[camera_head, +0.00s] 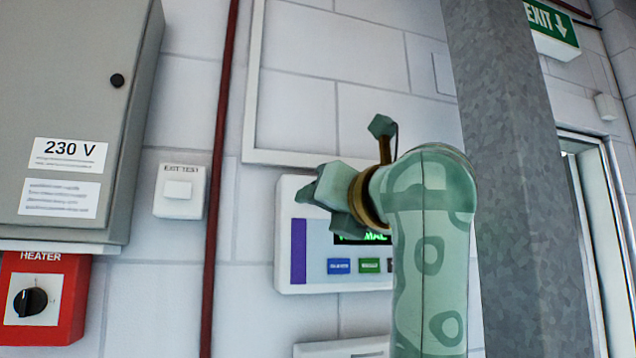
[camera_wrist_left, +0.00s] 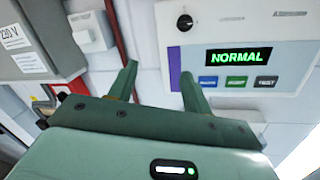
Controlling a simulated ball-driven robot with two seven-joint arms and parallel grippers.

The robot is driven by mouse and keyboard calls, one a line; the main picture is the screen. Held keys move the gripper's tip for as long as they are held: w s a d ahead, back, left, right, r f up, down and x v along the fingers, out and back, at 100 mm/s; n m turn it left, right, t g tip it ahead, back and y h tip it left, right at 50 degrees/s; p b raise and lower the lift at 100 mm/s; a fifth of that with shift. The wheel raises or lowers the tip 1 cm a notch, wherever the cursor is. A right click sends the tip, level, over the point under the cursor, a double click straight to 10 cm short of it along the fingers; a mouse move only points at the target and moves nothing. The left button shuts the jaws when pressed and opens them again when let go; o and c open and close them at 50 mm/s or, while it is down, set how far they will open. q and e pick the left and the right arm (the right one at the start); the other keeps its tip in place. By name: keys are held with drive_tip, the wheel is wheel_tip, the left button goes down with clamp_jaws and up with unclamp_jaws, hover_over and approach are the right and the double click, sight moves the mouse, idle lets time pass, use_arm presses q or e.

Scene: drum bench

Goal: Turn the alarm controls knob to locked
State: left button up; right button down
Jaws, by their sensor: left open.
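The white alarm panel (camera_head: 312,277) is on the wall, partly covered by my left gripper and arm in the head view. In the left wrist view the panel (camera_wrist_left: 225,88) shows a purple strip, a green NORMAL display (camera_wrist_left: 237,57) and three buttons. Its small black knob (camera_wrist_left: 185,22) is at the upper left of the panel; its setting is too small to read. In the head view the knob is hidden behind my gripper. My left gripper (camera_head: 325,198) is open and empty in front of the panel. In the wrist view its fingers (camera_wrist_left: 158,72) are below and left of the knob, apart from it.
A red heater box (camera_head: 70,300) with its own black knob and a grey 230 V cabinet (camera_head: 70,110) are at left. An exit test switch (camera_head: 181,191) and a red pipe (camera_head: 217,170) lie between. A grey column (camera_head: 515,180) stands right of my arm.

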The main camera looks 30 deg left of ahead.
use_arm(q)
drive_tip(key=s+d+r+m+t+h, duration=0.1)
drive_tip(key=s+d+r+t+h, duration=0.1)
drive_tip(key=d+r+t+h, duration=0.15)
drive_tip(key=p+x, duration=0.8)
drive_tip(key=x, duration=0.8)
drive_tip(key=shift+w, duration=0.1)
drive_tip(key=shift+c, duration=0.3)
drive_tip(key=c, duration=0.9)
